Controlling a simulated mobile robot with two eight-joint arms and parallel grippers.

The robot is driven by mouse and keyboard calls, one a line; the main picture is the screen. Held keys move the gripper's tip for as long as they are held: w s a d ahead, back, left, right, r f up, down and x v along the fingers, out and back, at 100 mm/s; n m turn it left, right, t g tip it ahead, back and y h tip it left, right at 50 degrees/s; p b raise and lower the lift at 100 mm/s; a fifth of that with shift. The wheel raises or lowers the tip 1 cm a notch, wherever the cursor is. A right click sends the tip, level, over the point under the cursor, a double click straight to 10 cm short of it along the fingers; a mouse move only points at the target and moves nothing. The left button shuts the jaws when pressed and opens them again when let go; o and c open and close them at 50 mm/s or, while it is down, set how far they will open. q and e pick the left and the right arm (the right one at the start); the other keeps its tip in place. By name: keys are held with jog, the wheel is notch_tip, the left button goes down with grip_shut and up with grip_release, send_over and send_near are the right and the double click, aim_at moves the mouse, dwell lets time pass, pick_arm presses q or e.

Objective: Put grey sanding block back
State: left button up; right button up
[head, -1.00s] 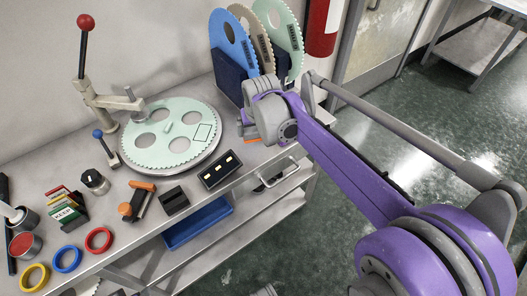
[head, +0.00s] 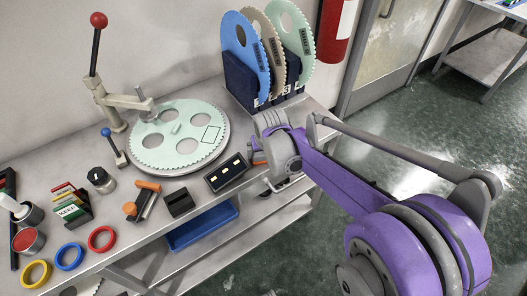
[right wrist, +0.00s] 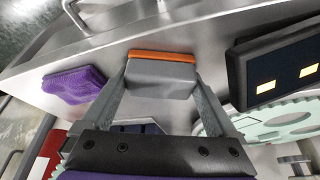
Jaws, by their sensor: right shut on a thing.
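The grey sanding block (right wrist: 160,76), with an orange layer along one face, sits between the two fingers of my right gripper (right wrist: 162,92) in the right wrist view. The gripper is shut on it. In the head view my right gripper (head: 262,158) is at the right end of the bench, just right of a black box with pale lights (head: 226,173). There only a bit of the block's orange shows; the rest is hidden by the wrist. I cannot tell whether the block touches the bench top. My left gripper is not in view.
A toothed pale-green disc (head: 180,137) lies on a round plate beside a lever press (head: 112,100). A rack (head: 240,82) of upright discs stands behind my right gripper. A black slotted block (head: 179,202) and coloured rings (head: 69,257) are to the left. A purple cloth (right wrist: 75,85) lies near the block.

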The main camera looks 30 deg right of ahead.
jog(key=o, duration=1.1)
jog(key=shift+r, duration=0.1)
jog(key=shift+r, duration=0.3)
jog(key=p+v, duration=0.2)
jog(key=v, duration=0.9)
jog(key=s+a+f+n, duration=0.1)
jog(key=s+a+f, duration=0.2)
jog(key=s, duration=0.3)
jog(key=s+a+f+n+y, duration=0.1)
jog(key=s+a+f, duration=0.2)
jog(key=s, duration=0.3)
jog(key=s+a+f+n, duration=0.1)
jog(key=s+a+f, duration=0.2)
jog(key=s, duration=0.4)
jog(key=shift+f+n+t, duration=0.3)
jog(key=shift+f, duration=0.05)
jog(key=shift+w, duration=0.1)
